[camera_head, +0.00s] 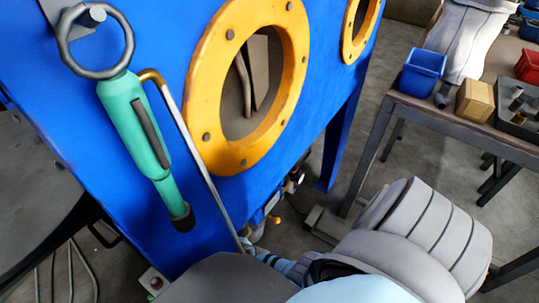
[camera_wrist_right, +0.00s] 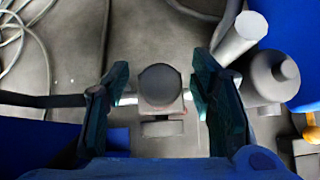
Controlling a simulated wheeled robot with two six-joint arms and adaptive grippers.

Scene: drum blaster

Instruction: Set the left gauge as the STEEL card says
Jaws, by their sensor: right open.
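No gauge face and no STEEL card can be made out in either view. In the right wrist view, my right gripper (camera_wrist_right: 160,80) is open, one dark teal finger on each side of a round dark knob (camera_wrist_right: 159,85). The knob sits between the fingers, with a visible gap on both sides. A pale block and a short grey part show just below it. In the head view, the right gripper is not clearly visible behind the arm parts at the bottom. My left gripper is in neither view.
A blue cabinet (camera_head: 150,215) with yellow porthole rings (camera_head: 204,80) fills the left. A green-handled tool (camera_head: 135,125) hangs on it beside a bent metal rod (camera_head: 190,125). A table (camera_head: 470,133) at right holds a blue bin (camera_head: 421,75). Grey cylinders (camera_wrist_right: 272,77) stand right of the gripper.

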